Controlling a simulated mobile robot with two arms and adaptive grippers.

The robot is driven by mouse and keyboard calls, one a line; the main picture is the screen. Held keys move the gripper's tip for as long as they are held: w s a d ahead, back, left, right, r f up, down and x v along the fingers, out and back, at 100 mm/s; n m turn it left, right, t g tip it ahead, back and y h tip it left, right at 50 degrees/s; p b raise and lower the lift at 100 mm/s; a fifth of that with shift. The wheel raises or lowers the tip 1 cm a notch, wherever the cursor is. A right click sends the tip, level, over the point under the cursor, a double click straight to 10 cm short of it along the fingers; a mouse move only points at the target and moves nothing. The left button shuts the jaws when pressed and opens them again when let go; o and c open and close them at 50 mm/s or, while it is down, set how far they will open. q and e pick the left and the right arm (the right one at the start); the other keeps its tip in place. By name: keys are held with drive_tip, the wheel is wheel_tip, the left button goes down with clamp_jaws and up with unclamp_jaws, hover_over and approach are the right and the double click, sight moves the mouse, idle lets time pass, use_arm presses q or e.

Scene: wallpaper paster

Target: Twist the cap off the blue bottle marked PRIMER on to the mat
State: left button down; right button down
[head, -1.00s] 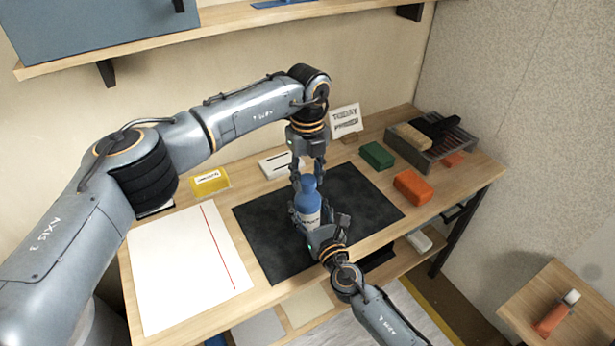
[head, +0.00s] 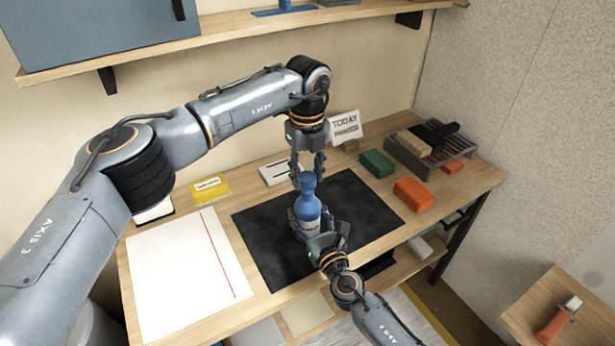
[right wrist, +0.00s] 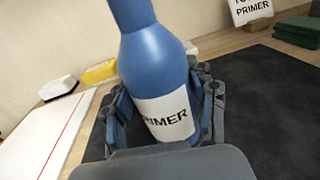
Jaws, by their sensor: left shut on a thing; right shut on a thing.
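The blue PRIMER bottle (head: 307,207) stands about upright over the black mat (head: 262,246). Its white label reads PRIMER in the right wrist view (right wrist: 166,115). My right gripper (head: 318,236) is shut around the lower body from the near side. My left gripper (head: 307,168) points down from above and is shut on the blue cap (head: 307,181) at the bottle's top. I cannot tell whether the cap is loose from the neck. The bottle's base is hidden behind my right gripper. The cap is out of the right wrist view.
White paper with a red line (head: 180,265) lies left of the mat. A yellow box (head: 209,189) and a white box (head: 278,172) stand behind. Green (head: 377,162) and orange (head: 412,194) blocks and a grey tray (head: 400,150) lie right. Bare mat shows on both sides.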

use_arm(q)
drive_tip(key=shift+r, duration=1.4)
use_arm(e)
drive_tip(key=shift+c, duration=1.8)
unclamp_jaws()
